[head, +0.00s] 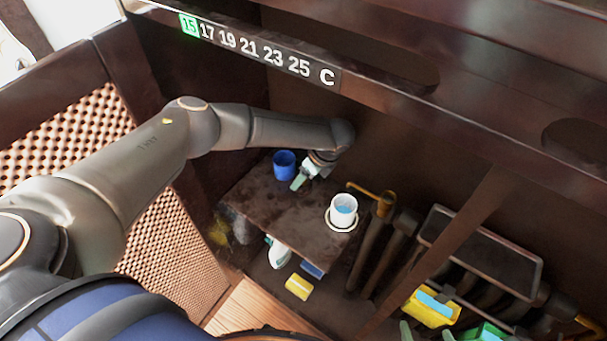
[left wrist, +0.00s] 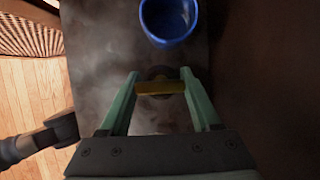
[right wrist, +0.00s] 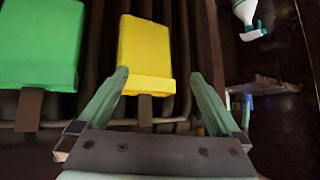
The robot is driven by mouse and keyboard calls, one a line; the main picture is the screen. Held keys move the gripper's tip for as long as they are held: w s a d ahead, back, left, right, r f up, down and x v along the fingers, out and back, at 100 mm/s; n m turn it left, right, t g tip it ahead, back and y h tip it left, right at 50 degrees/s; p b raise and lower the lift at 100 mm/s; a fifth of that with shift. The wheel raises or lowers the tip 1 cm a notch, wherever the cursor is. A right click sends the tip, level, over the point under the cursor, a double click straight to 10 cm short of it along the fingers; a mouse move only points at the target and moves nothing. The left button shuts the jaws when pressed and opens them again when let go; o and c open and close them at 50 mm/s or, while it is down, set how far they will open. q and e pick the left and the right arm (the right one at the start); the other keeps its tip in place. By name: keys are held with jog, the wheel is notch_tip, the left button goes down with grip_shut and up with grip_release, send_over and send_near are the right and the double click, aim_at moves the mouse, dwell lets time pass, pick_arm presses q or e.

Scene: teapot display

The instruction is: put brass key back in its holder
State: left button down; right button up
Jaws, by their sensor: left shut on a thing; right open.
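My left gripper (head: 299,181) is over the dark shelf, close to the blue cup (head: 284,163). In the left wrist view, my left gripper (left wrist: 160,76) is shut on a short brass bar, which I take for the brass key (left wrist: 160,89). A dark round shape shows just beyond the bar; I cannot tell whether it is part of the key or separate. The blue cup (left wrist: 168,20) stands ahead of the fingers, apart from them. I cannot make out the key's holder. My right gripper (head: 426,331) is open and empty, below a yellow block (right wrist: 146,55) in the right wrist view.
A white cup (head: 344,206) with blue contents stands on the shelf (head: 262,205), right of my left gripper. A brass-coloured pipe (head: 386,203) and dark upright tubes stand to its right. A spray bottle (head: 278,253) and a yellow sponge (head: 299,287) are below. A numbered rail (head: 260,52) crosses above.

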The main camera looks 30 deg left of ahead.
pick_arm(q)
jog(key=shift+f, duration=0.25)
grip_release()
dwell(0.4)
jog(key=p+v, duration=0.3)
jog(key=v, duration=0.9)
jog(key=shift+d+r, duration=0.1)
jog(key=shift+r, duration=0.15)
